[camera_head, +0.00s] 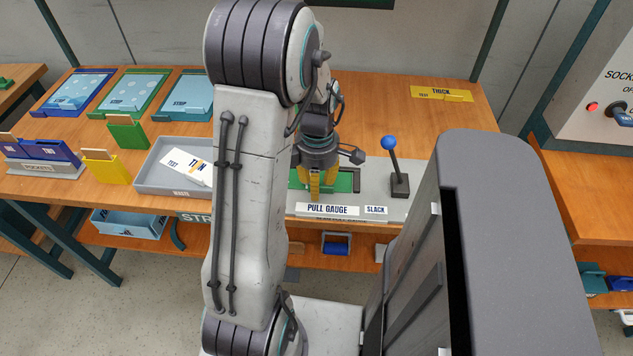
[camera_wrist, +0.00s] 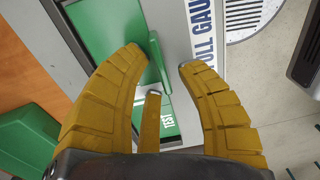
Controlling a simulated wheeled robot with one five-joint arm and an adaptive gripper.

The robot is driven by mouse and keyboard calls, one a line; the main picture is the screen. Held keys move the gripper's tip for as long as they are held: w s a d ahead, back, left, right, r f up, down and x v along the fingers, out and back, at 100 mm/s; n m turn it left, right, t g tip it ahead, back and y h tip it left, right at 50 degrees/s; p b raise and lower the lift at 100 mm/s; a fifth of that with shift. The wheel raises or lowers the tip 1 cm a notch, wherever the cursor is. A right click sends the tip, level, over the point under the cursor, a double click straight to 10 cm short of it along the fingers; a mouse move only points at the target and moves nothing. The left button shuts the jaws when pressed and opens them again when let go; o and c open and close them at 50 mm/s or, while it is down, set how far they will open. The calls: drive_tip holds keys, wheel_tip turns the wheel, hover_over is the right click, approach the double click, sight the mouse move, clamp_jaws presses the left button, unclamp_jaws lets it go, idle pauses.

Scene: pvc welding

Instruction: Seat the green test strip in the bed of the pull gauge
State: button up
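The pull gauge (camera_head: 370,207) is a grey plate at the table's front edge, labelled "PULL GAUGE" and "SLACK". Its bed is mostly hidden by my arm. Green shows there under my gripper (camera_head: 322,190). In the wrist view the green test strip (camera_wrist: 170,128) lies below my gripper (camera_wrist: 162,58), with part of its "TEST" label showing. A raised green bar (camera_wrist: 158,65) stands between the two yellow fingertips, which are apart with gaps beside it. A narrow yellow piece (camera_wrist: 152,120) partly covers the strip. I cannot tell whether the strip is fully in the bed.
A lever with a blue knob (camera_head: 389,143) stands right of the bed. A yellow "THICK" strip (camera_head: 441,94) lies at the back right. A grey tray (camera_head: 160,190) holds a white "THIN" strip (camera_head: 186,165). Coloured trays and holders fill the left side.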

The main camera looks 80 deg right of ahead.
drive_tip(key=shift+r, duration=0.15)
drive_tip(key=shift+a+r+p, duration=0.25)
drive_tip(key=shift+r+p, duration=0.4)
drive_tip(key=shift+r, duration=0.15)
drive_tip(key=shift+a+r+p, duration=0.25)
drive_tip(key=shift+r+p, duration=0.35)
drive_tip(key=shift+r, duration=0.2)
drive_tip(key=a+r, duration=0.3)
drive_tip(key=a, duration=0.5)
drive_tip(key=shift+s+p, duration=0.3)
